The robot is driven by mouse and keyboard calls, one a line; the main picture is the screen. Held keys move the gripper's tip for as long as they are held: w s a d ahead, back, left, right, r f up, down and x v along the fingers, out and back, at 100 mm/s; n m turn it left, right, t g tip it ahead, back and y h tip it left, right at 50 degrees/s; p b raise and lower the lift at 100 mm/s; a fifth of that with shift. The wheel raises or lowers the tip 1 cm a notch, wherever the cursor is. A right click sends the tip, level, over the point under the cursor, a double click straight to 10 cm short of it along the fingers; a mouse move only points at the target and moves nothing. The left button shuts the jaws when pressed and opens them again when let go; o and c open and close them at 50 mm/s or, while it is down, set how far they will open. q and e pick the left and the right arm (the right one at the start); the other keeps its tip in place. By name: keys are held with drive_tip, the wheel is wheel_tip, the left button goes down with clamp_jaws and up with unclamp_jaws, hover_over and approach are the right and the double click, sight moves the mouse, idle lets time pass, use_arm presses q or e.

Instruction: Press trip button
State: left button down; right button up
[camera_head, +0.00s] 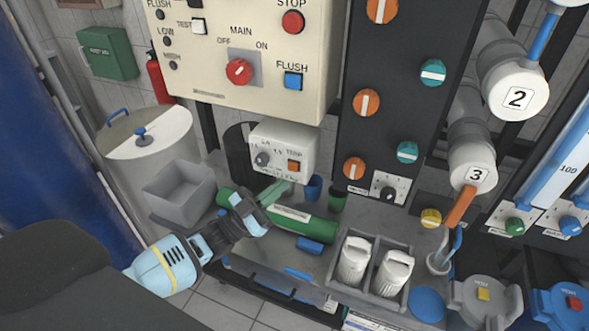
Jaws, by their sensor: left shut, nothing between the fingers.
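The trip button (294,166) is a small orange square on the front of a white box (265,151), under the label TRIP. My left gripper (277,190) is shut and empty. Its fingertips are just below the box in the picture, below and a little left of the button. I cannot tell how far they are from it in depth. The button's face is uncovered. My right gripper is not in view.
A green cylinder (302,222) lies behind my left gripper on the grey bench. The main panel (225,85) hangs above the box. Two white jugs (354,262) stand in a holder at lower right.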

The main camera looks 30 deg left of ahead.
sight(293, 167)
use_arm(q)
drive_tip(key=shift+w+a+b, duration=0.1)
drive_tip(key=shift+w+b, duration=0.55)
drive_tip(key=shift+w, duration=1)
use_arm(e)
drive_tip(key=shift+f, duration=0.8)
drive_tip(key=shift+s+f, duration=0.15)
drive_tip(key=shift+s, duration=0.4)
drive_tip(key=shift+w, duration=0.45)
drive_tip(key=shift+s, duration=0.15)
use_arm(q)
drive_tip(key=shift+w+b, duration=0.3)
drive_tip(key=shift+w, duration=0.1)
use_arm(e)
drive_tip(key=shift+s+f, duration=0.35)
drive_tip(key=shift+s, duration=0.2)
use_arm(q)
drive_tip(key=shift+w, duration=0.1)
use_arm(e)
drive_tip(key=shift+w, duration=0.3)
